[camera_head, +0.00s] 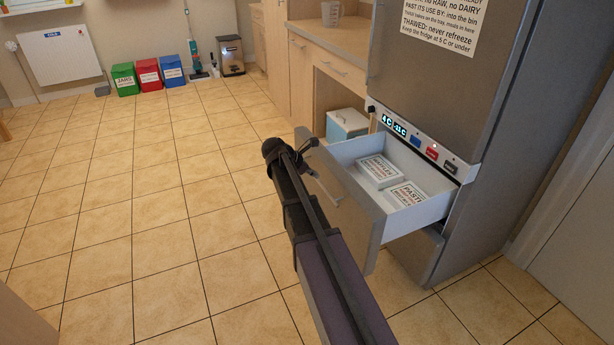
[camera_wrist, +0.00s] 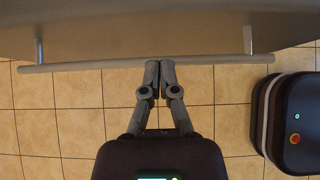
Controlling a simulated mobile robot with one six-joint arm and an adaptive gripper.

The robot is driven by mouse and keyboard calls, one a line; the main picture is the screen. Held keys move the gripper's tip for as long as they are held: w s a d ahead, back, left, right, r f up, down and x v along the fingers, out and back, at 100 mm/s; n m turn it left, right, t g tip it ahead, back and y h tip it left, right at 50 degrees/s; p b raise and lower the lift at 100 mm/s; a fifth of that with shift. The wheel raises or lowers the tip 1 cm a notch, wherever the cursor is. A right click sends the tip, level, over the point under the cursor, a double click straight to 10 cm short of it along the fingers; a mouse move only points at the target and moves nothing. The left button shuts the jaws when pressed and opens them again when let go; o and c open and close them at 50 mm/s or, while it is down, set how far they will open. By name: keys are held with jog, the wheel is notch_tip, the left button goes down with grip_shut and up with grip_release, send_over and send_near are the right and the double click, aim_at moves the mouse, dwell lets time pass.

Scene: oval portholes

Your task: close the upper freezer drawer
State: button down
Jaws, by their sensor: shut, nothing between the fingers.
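The upper freezer drawer (camera_head: 358,222) is pulled well out of the tall grey fridge-freezer, with white sides and a grey front. Labelled boxes (camera_head: 380,170) lie inside it. In the wrist view the drawer's front (camera_wrist: 150,30) fills the top, and its long bar handle (camera_wrist: 90,65) runs across below it. My gripper (camera_wrist: 160,66) is shut and empty, its fingertips together at the middle of the bar. I cannot tell whether they touch it. In the head view my gripper (camera_head: 300,153) is at the outer side of the drawer front, partly hidden by my arm.
A lower drawer front (camera_head: 418,252) sits flush beneath the open drawer. The fridge door (camera_head: 440,85) above is shut. A control strip (camera_head: 425,147) lies between them. A blue-white box (camera_head: 346,125) stands under the counter (camera_head: 335,32). The tiled floor at left is clear.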

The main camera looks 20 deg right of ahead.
aim_at(329, 174)
jog(key=shift+d+r, duration=0.1)
jog(key=shift+d, duration=1.75)
jog(key=shift+w, duration=0.1)
